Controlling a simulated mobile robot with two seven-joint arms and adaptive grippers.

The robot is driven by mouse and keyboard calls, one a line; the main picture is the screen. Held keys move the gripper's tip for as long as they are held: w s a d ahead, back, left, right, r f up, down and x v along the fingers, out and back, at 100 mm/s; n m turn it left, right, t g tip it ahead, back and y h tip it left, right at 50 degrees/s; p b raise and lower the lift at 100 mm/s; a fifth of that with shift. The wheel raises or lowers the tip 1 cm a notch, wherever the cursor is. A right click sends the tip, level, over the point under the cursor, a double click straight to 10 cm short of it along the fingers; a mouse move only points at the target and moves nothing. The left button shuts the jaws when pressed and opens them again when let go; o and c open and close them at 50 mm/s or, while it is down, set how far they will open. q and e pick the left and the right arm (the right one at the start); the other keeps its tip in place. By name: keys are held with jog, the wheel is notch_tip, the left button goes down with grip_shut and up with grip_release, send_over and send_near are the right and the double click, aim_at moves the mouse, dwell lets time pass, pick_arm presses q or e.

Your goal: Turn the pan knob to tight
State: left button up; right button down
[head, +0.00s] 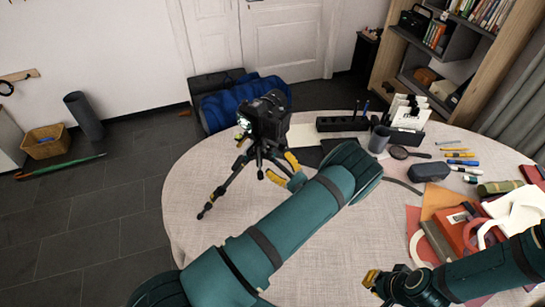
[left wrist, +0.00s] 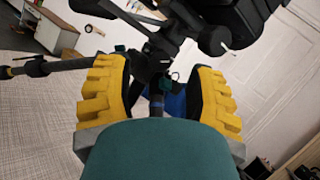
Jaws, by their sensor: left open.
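A black camera (head: 265,115) sits on a small dark tripod (head: 233,180) near the table's left side. My left gripper (head: 284,169) is at the right of the tripod head, below the camera. In the left wrist view, its yellow fingers are open (left wrist: 160,95), with dark tripod parts (left wrist: 150,68) between and beyond them. A rounded dark knob (left wrist: 212,40) shows above the right finger; I cannot tell whether it is the pan knob. No finger clearly touches the tripod. My right gripper (head: 376,281) is at the lower right, over the table; its opening is unclear.
The round table (head: 330,245) is bare at front centre. A black organizer (head: 342,124), grey cup (head: 379,139), magnifier (head: 399,153) and dark case (head: 429,171) stand behind my left arm. Folders and papers (head: 465,225) lie at right, near my right arm.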

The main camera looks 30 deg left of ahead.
pick_arm(q)
jog(key=shift+x, duration=1.4)
jog(key=shift+o, duration=0.2)
grip_shut()
jog(key=shift+f+m+t+h, duration=0.15)
jog(key=shift+m+t, duration=0.6)
jog(key=shift+m, duration=0.85)
jog(key=shift+r+m+t+h, duration=0.15)
jog(key=shift+m+t, duration=0.6)
jog(key=shift+m, duration=0.85)
jog(key=shift+f, duration=0.1)
jog(key=shift+c, duration=0.2)
grip_release()
jog(key=v, duration=1.2)
